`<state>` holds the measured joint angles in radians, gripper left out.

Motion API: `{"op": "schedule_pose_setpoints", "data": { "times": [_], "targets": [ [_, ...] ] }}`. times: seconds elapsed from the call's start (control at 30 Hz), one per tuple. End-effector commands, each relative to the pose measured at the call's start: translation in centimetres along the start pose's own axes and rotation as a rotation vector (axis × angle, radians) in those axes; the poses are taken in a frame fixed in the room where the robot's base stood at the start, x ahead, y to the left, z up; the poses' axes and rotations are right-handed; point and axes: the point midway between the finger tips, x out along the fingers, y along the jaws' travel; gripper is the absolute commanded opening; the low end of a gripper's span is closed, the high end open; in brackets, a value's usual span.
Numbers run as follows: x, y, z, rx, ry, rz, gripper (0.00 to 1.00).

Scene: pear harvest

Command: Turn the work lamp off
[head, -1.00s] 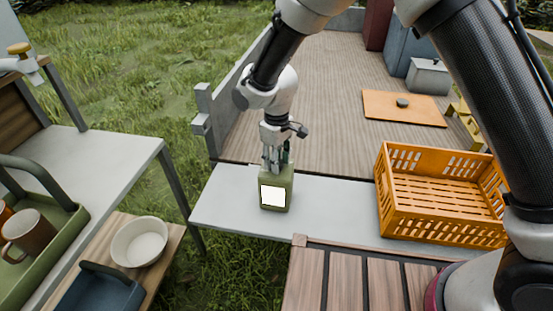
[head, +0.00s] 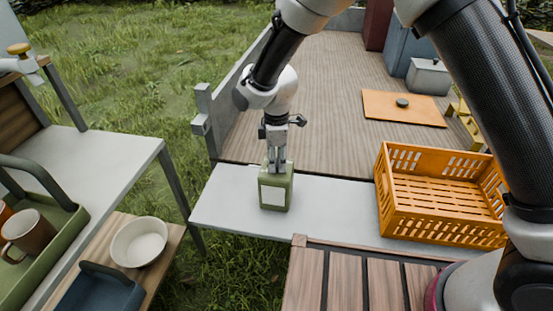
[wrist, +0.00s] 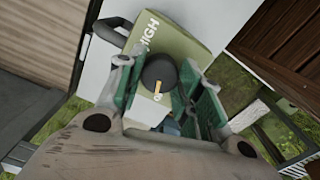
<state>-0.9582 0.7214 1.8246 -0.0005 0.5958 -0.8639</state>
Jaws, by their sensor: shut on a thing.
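The work lamp (head: 276,198) is a green box with a square panel on its front. It stands upright on the grey table, and its panel looks dull and unlit. My gripper (head: 276,170) points down onto the lamp's top. In the wrist view my gripper (wrist: 165,95) is shut on the dark round knob (wrist: 158,72), which has a yellow pointer mark. The word "HIGH" shows on the lamp's green top (wrist: 172,38), and part of another label by the pointer is hidden. A dark handle (wrist: 107,30) sits at the lamp's edge.
An orange crate (head: 440,231) stands on the right of the grey table (head: 335,215). An orange board (head: 403,120) lies on the deck behind. At left are a white bowl (head: 139,242), a blue tray (head: 100,290) and a brown mug (head: 30,235).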

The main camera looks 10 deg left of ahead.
Motion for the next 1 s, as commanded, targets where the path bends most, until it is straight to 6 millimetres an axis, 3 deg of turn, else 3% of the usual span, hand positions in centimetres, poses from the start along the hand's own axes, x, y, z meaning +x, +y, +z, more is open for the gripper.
{"op": "schedule_pose_setpoints", "data": {
  "times": [0.53, 0.57, 0.67, 1.0],
  "targets": [
    [-0.07, 0.05, -0.05, -0.026, 0.001, 0.002, 0.12],
    [-0.07, 0.05, -0.05, -0.026, 0.001, 0.002, 0.39],
    [-0.06, 0.04, -0.04, -0.026, 0.001, 0.001, 0.58],
    [-0.19, 0.02, -0.03, -0.025, 0.001, 0.001, 0.58]
  ]
}}
